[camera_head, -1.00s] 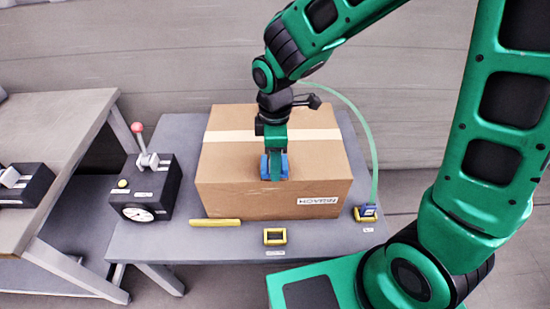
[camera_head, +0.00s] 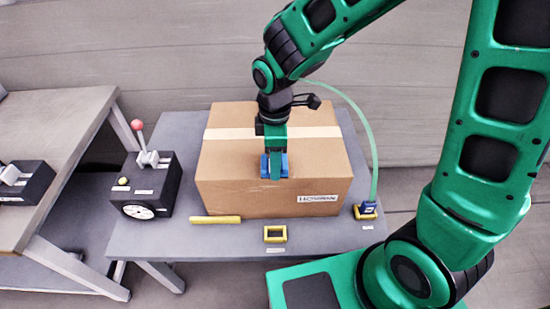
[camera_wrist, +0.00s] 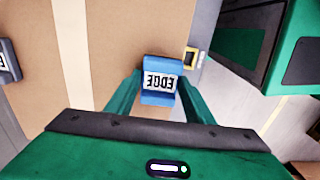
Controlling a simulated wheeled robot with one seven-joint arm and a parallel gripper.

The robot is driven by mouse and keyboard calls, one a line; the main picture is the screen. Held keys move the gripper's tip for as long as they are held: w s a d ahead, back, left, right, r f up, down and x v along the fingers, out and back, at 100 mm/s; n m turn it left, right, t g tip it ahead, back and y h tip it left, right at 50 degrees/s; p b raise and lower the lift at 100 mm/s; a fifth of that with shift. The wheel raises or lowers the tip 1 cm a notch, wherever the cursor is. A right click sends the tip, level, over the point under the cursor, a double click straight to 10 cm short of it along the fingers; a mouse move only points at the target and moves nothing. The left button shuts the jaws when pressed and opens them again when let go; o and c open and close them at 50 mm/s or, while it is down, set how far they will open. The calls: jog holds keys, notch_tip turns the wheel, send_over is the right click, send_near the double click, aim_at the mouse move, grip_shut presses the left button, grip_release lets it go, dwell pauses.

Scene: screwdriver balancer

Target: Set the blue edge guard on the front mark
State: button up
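The blue edge guard (camera_head: 284,165) shows around my gripper's fingertips near the front top edge of the cardboard box (camera_head: 225,165). I cannot tell whether the guard touches the box. No front mark can be made out; the arm and guard hide part of the box there.
A yellow frame (camera_head: 275,234) and a yellow bar (camera_head: 215,220) lie before the box. A blue-and-yellow strap piece (camera_head: 366,211) stands at right with a green strap (camera_head: 372,150). A black lever box (camera_head: 147,186) stands left. A blue-grey labelled piece (camera_wrist: 8,60) sits by the box's far edge.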

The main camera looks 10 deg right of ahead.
jog(key=o, duration=0.4)
jog(key=shift+r, duration=0.1)
notch_tip(320, 180, up, 10)
jog(key=shift+w+r, duration=0.1)
jog(key=shift+r, duration=0.15)
dwell(0.5)
